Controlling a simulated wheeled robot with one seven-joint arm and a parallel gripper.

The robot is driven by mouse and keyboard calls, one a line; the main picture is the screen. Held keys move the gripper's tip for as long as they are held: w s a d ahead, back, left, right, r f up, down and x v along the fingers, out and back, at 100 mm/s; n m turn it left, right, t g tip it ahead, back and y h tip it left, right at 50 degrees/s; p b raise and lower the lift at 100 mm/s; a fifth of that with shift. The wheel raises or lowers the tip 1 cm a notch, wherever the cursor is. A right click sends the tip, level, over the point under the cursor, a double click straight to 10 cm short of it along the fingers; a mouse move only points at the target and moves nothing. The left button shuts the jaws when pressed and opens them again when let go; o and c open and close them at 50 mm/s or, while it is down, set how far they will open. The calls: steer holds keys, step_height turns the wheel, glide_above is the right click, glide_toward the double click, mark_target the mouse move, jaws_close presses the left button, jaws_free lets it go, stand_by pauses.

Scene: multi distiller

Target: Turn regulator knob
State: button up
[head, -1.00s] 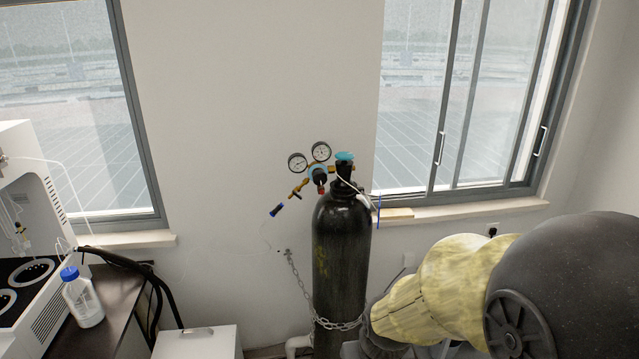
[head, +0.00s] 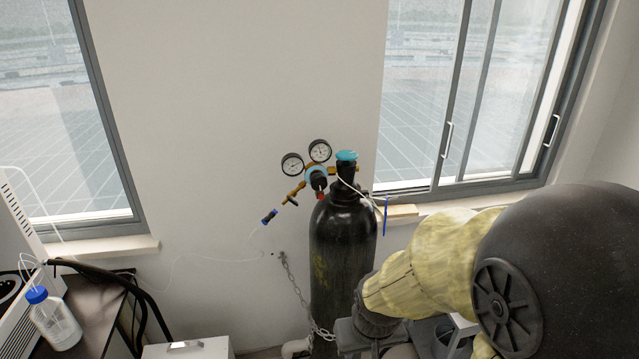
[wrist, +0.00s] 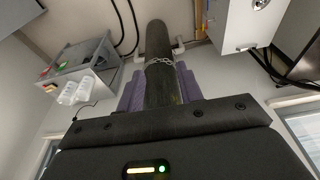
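The regulator (head: 315,173) is on top of a tall black gas cylinder (head: 340,245) by the wall in the head view. It has brass fittings, two round white gauges (head: 319,151) and a dark knob (head: 319,183) below them, with a small red part under it. A teal-topped cylinder valve (head: 346,156) stands to its right. In the wrist view my gripper (wrist: 160,92) is open, with purple fingers apart. The chained cylinder (wrist: 160,42) shows between and beyond them. The regulator is not visible there.
A chain (head: 295,290) ties the cylinder to the wall. A thin tube runs from the regulator's outlet. A blue-capped bottle (head: 52,320) stands on the dark bench at left. A white box (head: 190,348) is low in front. Windows flank the wall.

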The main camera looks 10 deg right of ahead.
steer(key=o, duration=0.4)
steer(key=shift+s, duration=0.1)
steer(key=shift+o, duration=1)
steer(key=shift+w, duration=0.3)
steer(key=w+a+r+t, duration=0.1)
steer(key=w+r+t, duration=0.2)
steer(key=w+t, duration=0.75)
steer(key=w+r+t, duration=0.5)
steer(key=w+r, duration=0.4)
steer(key=shift+w+r, duration=0.15)
steer(key=shift+r, duration=0.25)
